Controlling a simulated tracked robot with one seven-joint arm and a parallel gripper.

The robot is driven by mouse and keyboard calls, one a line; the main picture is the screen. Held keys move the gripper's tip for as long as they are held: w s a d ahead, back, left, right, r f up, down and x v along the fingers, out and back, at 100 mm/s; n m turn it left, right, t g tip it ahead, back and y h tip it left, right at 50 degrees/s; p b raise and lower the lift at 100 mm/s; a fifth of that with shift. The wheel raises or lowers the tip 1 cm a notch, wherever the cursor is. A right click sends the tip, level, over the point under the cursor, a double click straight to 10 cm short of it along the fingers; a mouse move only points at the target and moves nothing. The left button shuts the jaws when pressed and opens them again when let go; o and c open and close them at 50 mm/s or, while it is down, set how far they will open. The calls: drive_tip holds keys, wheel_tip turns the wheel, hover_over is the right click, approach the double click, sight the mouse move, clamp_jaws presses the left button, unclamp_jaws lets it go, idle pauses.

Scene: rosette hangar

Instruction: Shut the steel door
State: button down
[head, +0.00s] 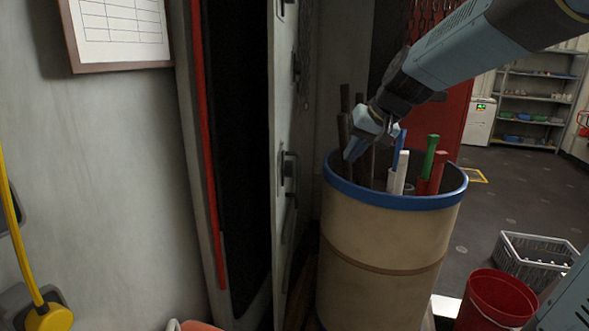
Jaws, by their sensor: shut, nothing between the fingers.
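The steel door (282,112) is a pale grey panel seen nearly edge-on left of centre in the head view, with dark latches and a handle (289,172) on its face. It stands open beside a dark doorway (237,130) edged with a red strip (206,150). My gripper (355,150) is to the right of the door, apart from it in the picture, pointing down and left over the rim of a large drum. Its fingers are shut and hold nothing. The door's hinges cannot be made out.
A tan drum (375,265) with a blue rim stands close right of the door, holding several rods and tubes. A red bucket (492,300) and a grey crate (535,258) stand lower right. Open floor (520,190) lies beyond. A yellow hose (18,235) hangs far left.

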drive_tip(key=w+a+f+y, duration=0.1)
drive_tip(key=w+a+f, duration=0.8)
drive_tip(key=w+a, duration=0.2)
drive_tip(key=shift+w, duration=0.65)
drive_tip(key=shift+a, duration=0.15)
